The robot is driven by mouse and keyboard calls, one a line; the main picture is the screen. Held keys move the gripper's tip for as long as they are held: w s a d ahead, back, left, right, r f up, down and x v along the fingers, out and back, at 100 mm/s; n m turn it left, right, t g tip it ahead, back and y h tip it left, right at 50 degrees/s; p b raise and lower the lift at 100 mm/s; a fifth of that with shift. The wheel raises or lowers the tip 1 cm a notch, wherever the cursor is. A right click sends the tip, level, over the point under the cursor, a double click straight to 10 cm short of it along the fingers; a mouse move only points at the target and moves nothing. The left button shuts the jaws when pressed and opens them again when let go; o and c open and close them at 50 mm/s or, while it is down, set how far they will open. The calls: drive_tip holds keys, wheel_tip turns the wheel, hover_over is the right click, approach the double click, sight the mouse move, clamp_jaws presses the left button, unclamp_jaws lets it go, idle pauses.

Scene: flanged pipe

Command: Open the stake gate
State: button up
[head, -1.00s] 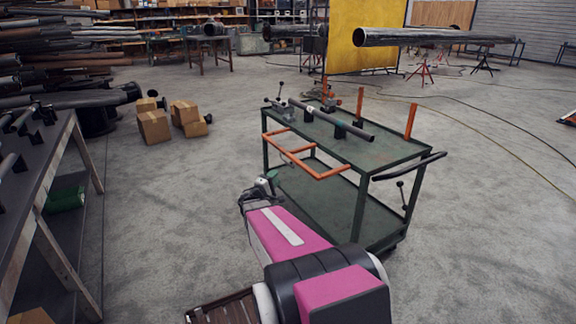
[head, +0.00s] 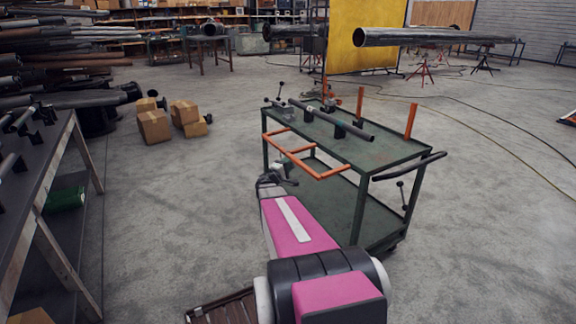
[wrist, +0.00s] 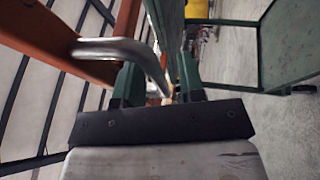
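The stake gate (head: 300,158) is an orange bar frame on the near left side of the green cart (head: 375,150). In the wrist view, an orange bar of the gate (wrist: 55,42) runs across the upper left, with a bent grey metal handle (wrist: 120,48) at it. My gripper (head: 275,180) is just below and left of the gate in the head view. In the wrist view my gripper's green fingers (wrist: 158,88) stand apart. The handle's bent end reaches into the gap between them; I cannot tell whether it touches a finger.
The cart's top carries a dark pipe (head: 335,120), and orange stakes (head: 411,121) stand on its far side. A black push bar (head: 409,166) is at its right end. A workbench (head: 55,165) stands at left. The floor between bench and cart is clear.

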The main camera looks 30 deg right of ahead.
sight(286, 153)
clamp_jaws()
drive_tip(key=shift+r, duration=0.15)
drive_tip(key=shift+s+a+r+m+g+y, duration=0.1)
drive_tip(key=shift+a+r+m+g+y, duration=0.1)
drive_tip(key=shift+r+y, duration=0.4)
drive_tip(key=shift+w+a+r+m+g+y, duration=0.15)
drive_tip(key=shift+r+m+g+y, duration=0.1)
drive_tip(key=shift+r, duration=0.6)
drive_tip(key=shift+s+a+r+m+g+y, duration=0.15)
drive_tip(key=shift+r+y, duration=0.3)
drive_tip(key=shift+r, duration=0.3)
drive_tip(key=shift+r+g+y, duration=0.3)
drive_tip(key=shift+r+y, duration=0.2)
drive_tip(key=shift+r, duration=0.45)
drive_tip(key=shift+d+r, duration=0.15)
drive_tip(key=shift+r, duration=0.75)
